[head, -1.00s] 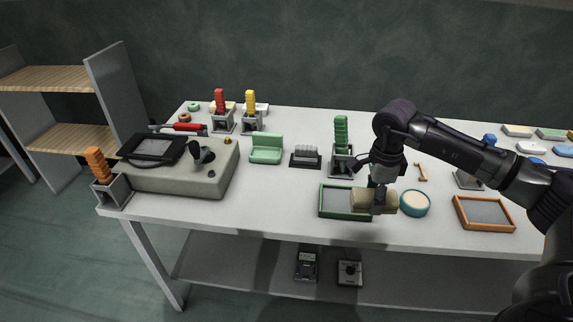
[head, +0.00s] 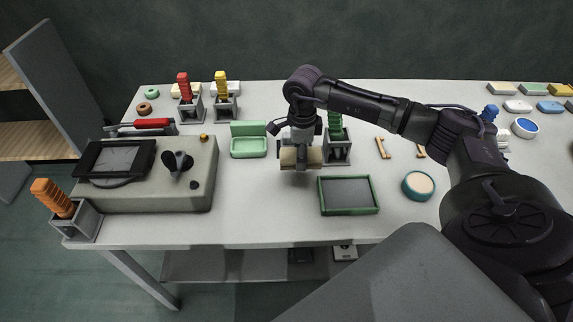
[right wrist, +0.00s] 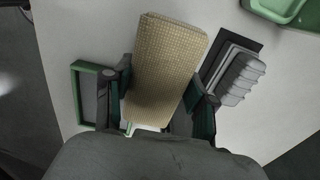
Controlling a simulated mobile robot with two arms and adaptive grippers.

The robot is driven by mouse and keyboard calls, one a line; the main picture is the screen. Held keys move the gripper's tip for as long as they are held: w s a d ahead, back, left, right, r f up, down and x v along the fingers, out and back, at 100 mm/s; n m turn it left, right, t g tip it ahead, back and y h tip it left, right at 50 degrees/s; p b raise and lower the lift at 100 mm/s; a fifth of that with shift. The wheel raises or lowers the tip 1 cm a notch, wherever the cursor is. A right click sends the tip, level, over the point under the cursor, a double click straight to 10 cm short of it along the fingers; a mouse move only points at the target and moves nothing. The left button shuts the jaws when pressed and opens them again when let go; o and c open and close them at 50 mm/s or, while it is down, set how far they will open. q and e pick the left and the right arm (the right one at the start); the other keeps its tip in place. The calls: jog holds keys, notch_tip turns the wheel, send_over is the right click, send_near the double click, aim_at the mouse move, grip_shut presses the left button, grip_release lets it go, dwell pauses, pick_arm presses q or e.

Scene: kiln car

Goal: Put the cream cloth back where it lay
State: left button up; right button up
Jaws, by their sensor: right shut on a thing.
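My right gripper (head: 300,166) is shut on the cream cloth (head: 287,158), a thick folded pad. In the right wrist view the cloth (right wrist: 165,65) sticks out from between the fingers (right wrist: 160,100). It is held above the table, left of the green-rimmed tray (head: 350,212), whose dark inside is bare in the head view. The tray's green rim (right wrist: 76,97) also shows in the right wrist view. A grey ribbed block (right wrist: 238,82) on a dark mat (right wrist: 214,66) is beside the cloth there; in the head view the gripper hides it. My left gripper is not in view.
A light green holder (head: 248,147) stands left of the gripper, and a green-handled tool in a grey stand (head: 337,150) close to its right. A round teal dish (head: 418,187) is right of the tray. The table front (head: 265,215) is clear.

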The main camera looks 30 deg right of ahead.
aim_at(288, 153)
jog(key=w+a+f, duration=0.2)
jog(key=shift+a, duration=0.3)
notch_tip(288, 153, down, 4)
jog(key=shift+r+p, duration=0.2)
jog(key=shift+p, duration=0.6)
jog(key=shift+f, duration=0.25)
jog(key=o, duration=1.4)
jog(key=shift+f, duration=0.1)
jog(key=shift+o, duration=0.2)
